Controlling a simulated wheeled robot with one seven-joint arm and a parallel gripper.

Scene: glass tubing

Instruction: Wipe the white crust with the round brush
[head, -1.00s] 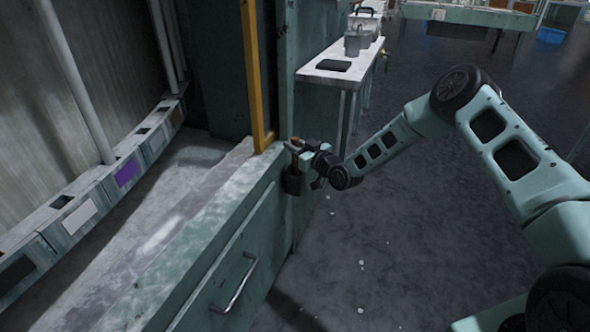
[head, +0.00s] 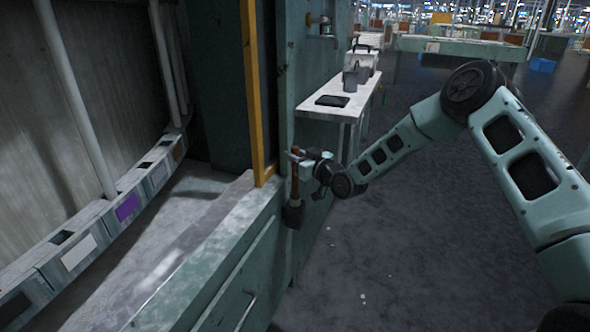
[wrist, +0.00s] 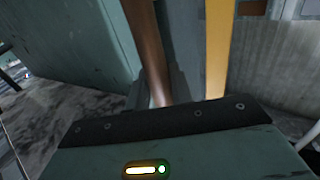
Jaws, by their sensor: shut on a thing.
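My gripper (head: 299,156) is shut on an upright brown handle (head: 295,186), taken as the round brush, beside the outer end of the green bench. A dark, wide piece (head: 293,216) is at the handle's lower end. I cannot tell whether it is the brush head or a holder. In the wrist view the brown handle (wrist: 147,45) rises from between the jaws; its lower end is hidden. A pale whitish patch (head: 163,268) lies on the grey surface inside the bench. I cannot tell whether it is the white crust.
A yellow upright post (head: 252,90) stands at the bench edge, close left of my gripper. A white side table (head: 328,113) with a black tablet and grey pots stands behind. A row of low boxes (head: 80,245) lines the left wall. Open floor lies right of the bench.

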